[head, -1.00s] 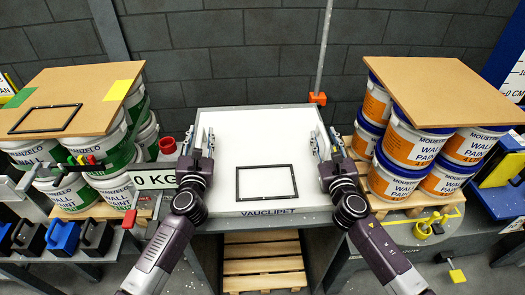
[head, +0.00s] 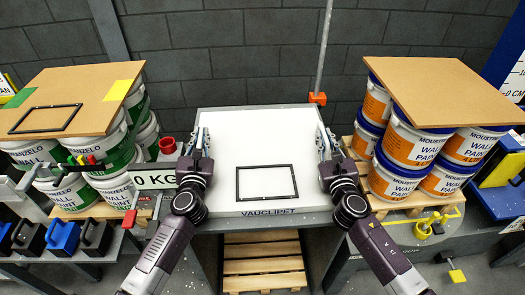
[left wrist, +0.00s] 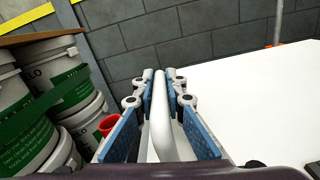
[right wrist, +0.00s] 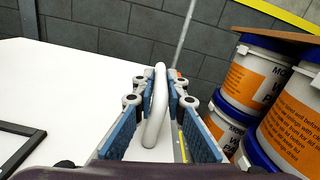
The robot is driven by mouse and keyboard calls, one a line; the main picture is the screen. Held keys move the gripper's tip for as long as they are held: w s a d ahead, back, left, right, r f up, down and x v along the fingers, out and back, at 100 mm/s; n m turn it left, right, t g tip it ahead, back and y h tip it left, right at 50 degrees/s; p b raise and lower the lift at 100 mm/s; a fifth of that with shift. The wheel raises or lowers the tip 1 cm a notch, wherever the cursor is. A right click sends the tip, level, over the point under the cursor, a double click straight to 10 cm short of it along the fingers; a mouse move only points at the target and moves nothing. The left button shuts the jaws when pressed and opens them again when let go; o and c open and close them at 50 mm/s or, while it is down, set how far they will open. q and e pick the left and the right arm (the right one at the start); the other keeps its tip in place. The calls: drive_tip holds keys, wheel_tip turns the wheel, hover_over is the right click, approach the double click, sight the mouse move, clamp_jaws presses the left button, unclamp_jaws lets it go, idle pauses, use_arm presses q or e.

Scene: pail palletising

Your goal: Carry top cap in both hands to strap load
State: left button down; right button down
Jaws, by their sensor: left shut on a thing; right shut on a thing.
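The white top cap (head: 262,135), a flat panel with a black rectangular outline near its front edge, lies level on a grey table (head: 228,224) in the head view. My left gripper (head: 201,138) is at its left edge, shut on a white bar-shaped handle (left wrist: 163,115). My right gripper (head: 325,142) is at its right edge, shut on a matching handle (right wrist: 156,112). The pail load at left (head: 103,187) has green-labelled pails under a brown board (head: 75,85). The pail load at right (head: 402,146) has orange-labelled pails under another brown board (head: 445,88).
A red cup (head: 167,145) stands between the left load and the cap. A thin grey pole with an orange clamp (head: 317,98) rises behind the cap. A block wall closes the back. An empty wooden pallet (head: 262,262) sits below the table.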

use_arm(q)
drive_tip(key=shift+r, duration=0.1)
use_arm(e)
drive_tip(key=shift+a+r, duration=0.1)
